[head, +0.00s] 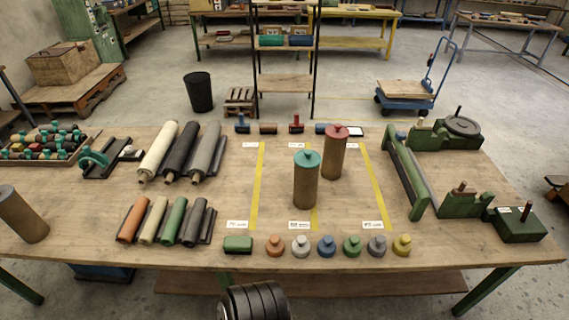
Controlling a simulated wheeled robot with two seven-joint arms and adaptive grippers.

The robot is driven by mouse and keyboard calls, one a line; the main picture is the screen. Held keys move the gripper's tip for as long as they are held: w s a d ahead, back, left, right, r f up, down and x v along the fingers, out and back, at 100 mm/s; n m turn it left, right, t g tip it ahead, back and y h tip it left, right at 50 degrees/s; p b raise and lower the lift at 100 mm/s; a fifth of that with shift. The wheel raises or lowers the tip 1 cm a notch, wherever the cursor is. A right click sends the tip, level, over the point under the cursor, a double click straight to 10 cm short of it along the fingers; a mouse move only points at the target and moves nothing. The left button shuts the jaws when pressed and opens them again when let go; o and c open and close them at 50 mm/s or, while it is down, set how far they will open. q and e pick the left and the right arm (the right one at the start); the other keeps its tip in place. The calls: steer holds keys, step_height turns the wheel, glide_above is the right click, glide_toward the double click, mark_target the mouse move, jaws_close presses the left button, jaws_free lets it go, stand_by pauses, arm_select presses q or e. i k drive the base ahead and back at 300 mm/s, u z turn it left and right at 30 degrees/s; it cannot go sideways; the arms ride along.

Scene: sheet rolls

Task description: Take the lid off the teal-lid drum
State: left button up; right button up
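The teal-lid drum (306,186) stands upright near the middle of the table. It is a brown cylinder, and its teal lid (306,159) with a small knob sits on top. A similar brown drum with a red lid (334,155) stands upright just behind it to the right. Neither of my grippers shows in the head view, so nothing is seen touching the lid or the drum.
The wooden table (270,190) has yellow stripes around the drums. Several small coloured knobbed pieces (326,247) line the front edge. Rolls (158,150) lie to the left, a lidless brown cylinder (22,215) at far left, and green fixtures (405,172) to the right.

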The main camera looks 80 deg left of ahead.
mark_target(307, 158)
steer(key=u, duration=3.4)
